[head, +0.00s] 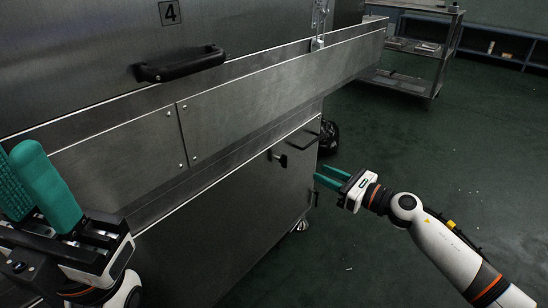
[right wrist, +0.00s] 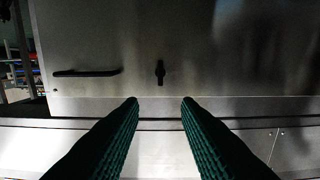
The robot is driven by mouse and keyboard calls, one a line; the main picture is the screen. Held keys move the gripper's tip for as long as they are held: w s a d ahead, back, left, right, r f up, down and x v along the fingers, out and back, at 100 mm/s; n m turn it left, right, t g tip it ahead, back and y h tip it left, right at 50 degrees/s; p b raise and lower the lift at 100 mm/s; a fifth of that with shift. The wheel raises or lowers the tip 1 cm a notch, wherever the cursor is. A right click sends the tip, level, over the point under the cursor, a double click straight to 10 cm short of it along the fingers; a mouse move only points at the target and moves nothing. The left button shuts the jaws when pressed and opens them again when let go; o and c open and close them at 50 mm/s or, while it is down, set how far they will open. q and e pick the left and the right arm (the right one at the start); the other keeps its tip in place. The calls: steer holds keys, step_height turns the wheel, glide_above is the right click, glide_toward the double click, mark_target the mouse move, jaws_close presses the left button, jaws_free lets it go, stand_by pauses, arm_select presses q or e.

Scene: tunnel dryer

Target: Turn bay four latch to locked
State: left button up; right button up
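A small black latch (head: 281,159) is on the lower steel door (head: 240,200), below the panel marked 4 (head: 170,12). In the right wrist view the latch (right wrist: 160,72) looks long and upright in the picture; no lock marking is readable. My right gripper (head: 331,177) is to the right of the latch, apart from it, with its green fingers pointing left toward the cabinet. In the right wrist view its fingers (right wrist: 160,102) are spread with nothing between them. My left gripper (head: 35,185) is at the left edge, fingers up; their gap is unclear.
A dark bar handle (head: 306,137) is on the lower door near the latch. A larger black handle (head: 180,65) is on the upper panel. A long steel ledge (head: 250,90) juts out above the lower door. A steel cart (head: 415,55) stands behind. Floor at right is clear.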

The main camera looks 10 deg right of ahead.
steer(key=b+x, duration=0.2)
steer(key=x, duration=1)
steer(key=shift+b, duration=0.35)
steer(key=shift+c, duration=0.2)
jaws_close()
